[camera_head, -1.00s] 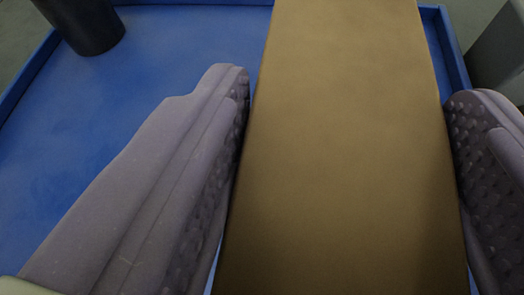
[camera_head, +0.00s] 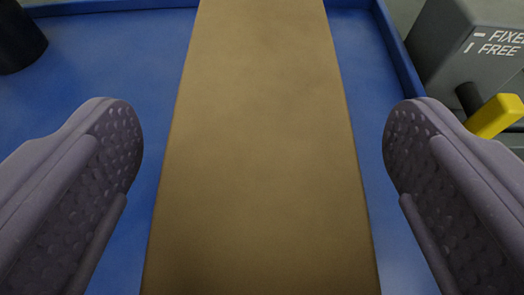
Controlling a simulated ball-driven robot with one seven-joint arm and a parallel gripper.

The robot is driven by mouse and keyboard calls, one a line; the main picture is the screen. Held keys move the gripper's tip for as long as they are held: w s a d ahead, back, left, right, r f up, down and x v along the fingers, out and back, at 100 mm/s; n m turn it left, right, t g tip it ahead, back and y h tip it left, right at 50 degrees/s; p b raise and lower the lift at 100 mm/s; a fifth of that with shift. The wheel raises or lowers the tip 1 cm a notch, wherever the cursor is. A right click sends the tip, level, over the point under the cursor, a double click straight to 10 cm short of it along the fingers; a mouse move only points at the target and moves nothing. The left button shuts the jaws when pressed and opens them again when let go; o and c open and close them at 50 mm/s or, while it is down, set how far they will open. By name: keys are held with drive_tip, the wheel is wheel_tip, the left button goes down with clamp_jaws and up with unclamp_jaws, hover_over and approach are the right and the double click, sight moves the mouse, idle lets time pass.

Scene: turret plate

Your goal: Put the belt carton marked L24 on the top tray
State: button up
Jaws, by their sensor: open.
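A brown carton (camera_head: 262,140) lies or stands in the middle of the view, its near end cut off by the bottom edge and its far end by the top. No marking shows on the face I see, so I cannot tell whether it is L24. It is on or above a blue tray (camera_head: 105,70) with a raised rim. My gripper (camera_head: 263,150) is open, one finger on each side of the carton, with a visible gap on both sides. I cannot tell whether this is the top tray.
A dark cylinder (camera_head: 18,40) stands at the far left of the tray. Beyond the right rim is a grey box (camera_head: 470,50) marked FIXED and FREE, with a yellow handle (camera_head: 494,116). Bare tray shows left of the carton.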

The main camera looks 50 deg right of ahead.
drive_tip(key=shift+s+a+r+b, duration=0.2)
drive_tip(key=shift+a+b, duration=0.1)
drive_tip(key=s+a+r+n+t+y+b, duration=0.1)
drive_tip(key=s+a+r+n+t+y, duration=0.1)
drive_tip(key=a+r+n+t+y, duration=0.1)
drive_tip(key=s+a+r+n+t+y+b, duration=0.1)
drive_tip(key=s+a+r+n+t+y, duration=0.1)
drive_tip(key=a+r+n+t+y, duration=0.2)
drive_tip(key=a+r+n+y, duration=0.1)
drive_tip(key=a+n+y, duration=0.2)
drive_tip(key=a, duration=0.2)
drive_tip(key=shift+s+a+r+y+b, duration=0.15)
drive_tip(key=shift+s+a+y+b, duration=0.15)
drive_tip(key=shift+s+a, duration=0.1)
